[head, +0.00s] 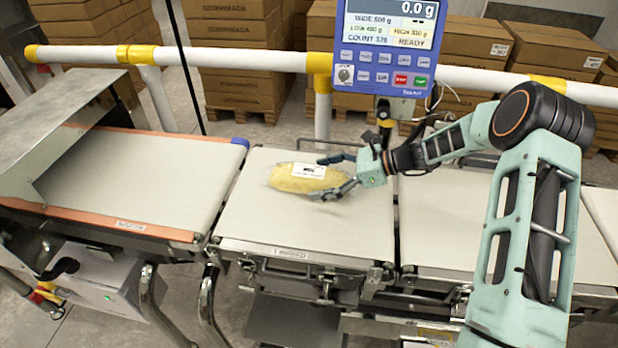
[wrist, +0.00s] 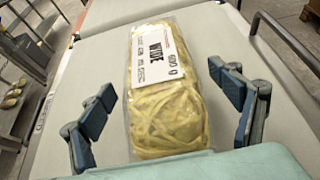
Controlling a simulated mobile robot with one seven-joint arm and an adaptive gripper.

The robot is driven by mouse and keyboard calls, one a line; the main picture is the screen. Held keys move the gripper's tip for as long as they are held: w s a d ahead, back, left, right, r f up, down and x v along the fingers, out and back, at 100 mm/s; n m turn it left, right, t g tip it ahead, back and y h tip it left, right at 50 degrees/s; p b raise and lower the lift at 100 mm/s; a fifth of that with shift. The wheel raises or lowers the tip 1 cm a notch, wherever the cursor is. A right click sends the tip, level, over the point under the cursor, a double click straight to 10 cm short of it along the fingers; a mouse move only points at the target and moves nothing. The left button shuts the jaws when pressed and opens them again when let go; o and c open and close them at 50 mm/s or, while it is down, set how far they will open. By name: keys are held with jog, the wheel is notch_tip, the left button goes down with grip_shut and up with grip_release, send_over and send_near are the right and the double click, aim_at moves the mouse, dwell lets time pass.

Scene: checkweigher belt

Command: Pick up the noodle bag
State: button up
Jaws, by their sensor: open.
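The noodle bag (head: 298,178) is a clear bag of yellow noodles with a white label, lying flat on the middle belt section (head: 310,230). In the wrist view the noodle bag (wrist: 165,110) lies lengthwise between the two fingers, its label reading "WIDE" and "600 g". My gripper (head: 335,173) is open, with its fingers at the bag's right end in the head view. In the wrist view my gripper (wrist: 170,103) has one blue-padded finger on each side of the bag, with a gap on the left.
A blue display (head: 390,45) reading 0.0 g stands behind the belt on a post. A white and yellow rail (head: 240,60) runs behind, with stacked cartons (head: 235,90) beyond. An orange-edged belt (head: 130,180) lies left, another belt section (head: 440,220) right. The belts around the bag are clear.

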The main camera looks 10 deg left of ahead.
jog(key=shift+x, duration=0.9)
jog(key=shift+r, duration=0.1)
jog(key=c, duration=1.7)
